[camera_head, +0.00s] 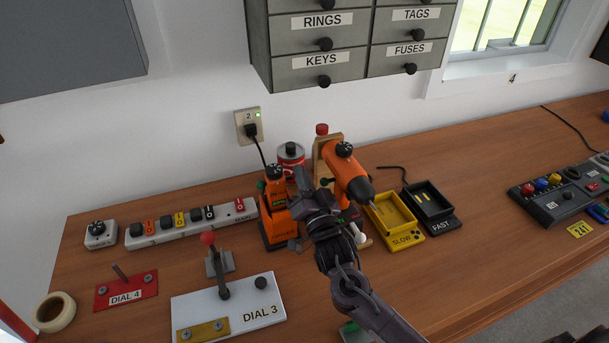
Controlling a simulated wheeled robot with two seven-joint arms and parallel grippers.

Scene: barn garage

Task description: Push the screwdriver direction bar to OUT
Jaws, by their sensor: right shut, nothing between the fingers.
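The orange screwdriver (352,178) sits tilted in a wooden stand, its dark tip pointing down to the right. A black knob is on its top. A small dark piece juts from its left side; I cannot tell if it is the direction bar, and no OUT marking is readable. My right gripper (302,184) is shut and empty, just left of the screwdriver and in front of an orange charger-like unit (275,228). My right gripper and arm hide part of that unit and the lower stand. I cannot tell whether the fingers touch anything. My left gripper is out of view.
Yellow SLOW (408,241) and black FAST (444,225) trays stand right of the screwdriver. A red-and-grey can (290,155) is behind. A power strip (184,229), DIAL 4 plate (110,293) and DIAL 3 lever plate (243,293) lie left. Drawers hang above.

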